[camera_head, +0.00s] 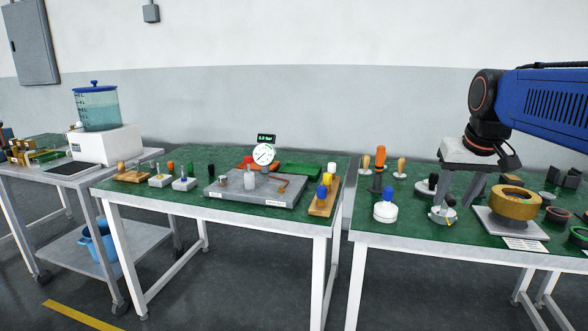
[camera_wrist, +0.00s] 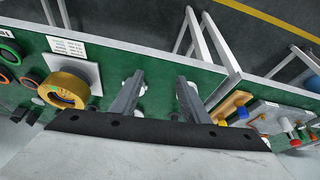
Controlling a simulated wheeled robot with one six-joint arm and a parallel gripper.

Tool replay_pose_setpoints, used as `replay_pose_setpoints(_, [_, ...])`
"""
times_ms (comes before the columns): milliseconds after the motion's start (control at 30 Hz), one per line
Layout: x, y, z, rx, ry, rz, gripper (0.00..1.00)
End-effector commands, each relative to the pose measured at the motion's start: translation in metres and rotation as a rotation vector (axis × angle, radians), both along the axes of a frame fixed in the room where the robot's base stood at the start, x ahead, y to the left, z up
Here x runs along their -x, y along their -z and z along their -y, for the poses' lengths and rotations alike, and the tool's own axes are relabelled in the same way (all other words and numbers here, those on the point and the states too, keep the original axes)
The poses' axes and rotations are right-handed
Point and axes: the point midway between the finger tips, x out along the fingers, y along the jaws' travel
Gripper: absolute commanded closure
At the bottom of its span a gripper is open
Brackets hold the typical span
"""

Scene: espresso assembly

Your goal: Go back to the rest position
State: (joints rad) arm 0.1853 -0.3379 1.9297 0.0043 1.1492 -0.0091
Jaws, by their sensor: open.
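My gripper (camera_head: 456,192) hangs over the right green-topped table (camera_head: 400,232), pointing down. Its two fingers are apart and also show in the wrist view (camera_wrist: 158,93), with bare green table top between them. The gripper looks empty. In the head view a small silver and white round part (camera_head: 442,216) stands right by the fingertips; I cannot tell whether they touch it. The rest of my blue arm reaches in from the right edge.
A gold ring (camera_head: 515,204) sits on a grey plate right of my gripper. A white pot with a blue knob (camera_head: 385,210) and upright-handled tools (camera_head: 380,160) stand left of it. The middle table holds a grey plate with a dial gauge (camera_head: 263,154). The air above the tables is clear.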

Motion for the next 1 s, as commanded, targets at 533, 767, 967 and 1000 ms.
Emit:
replay_pose_setpoints(533, [0.170,0.147,-0.070,0.003,-0.143,0.011,0.58])
replay_pose_setpoints(767, [0.206,0.190,-0.079,0.004,-0.175,0.014,0.58])
replay_pose_setpoints(967, [0.212,0.196,-0.080,0.004,-0.180,0.014,0.58])
replay_pose_setpoints(1000, [0.212,0.196,-0.080,0.004,-0.180,0.014,0.58])
